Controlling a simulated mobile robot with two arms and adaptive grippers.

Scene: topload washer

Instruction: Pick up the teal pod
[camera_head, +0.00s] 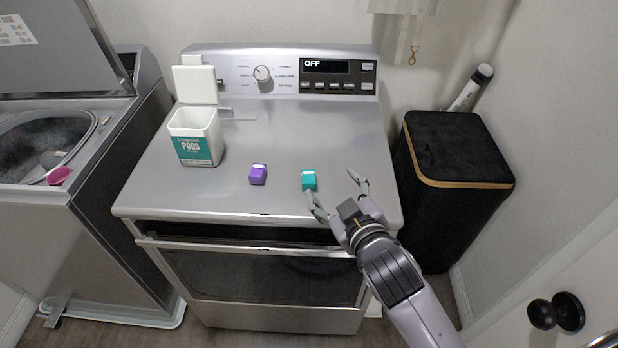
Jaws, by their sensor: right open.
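The teal pod (309,181) is a small cube with a pale top. It sits on the grey metal top of the dryer (250,140), right of the middle and not far from the front edge. My right gripper (335,192) is open and empty over the front right of the dryer top. Its left finger is close to the near side of the pod, and its other finger is further right. I cannot tell if the left finger touches the pod. My left gripper is not in view.
A purple pod (258,174) lies left of the teal one. An open white pods container (194,137) stands further left. A control panel (290,74) rises at the back. An open washer (60,150) is at left, and a black hamper (455,180) at right.

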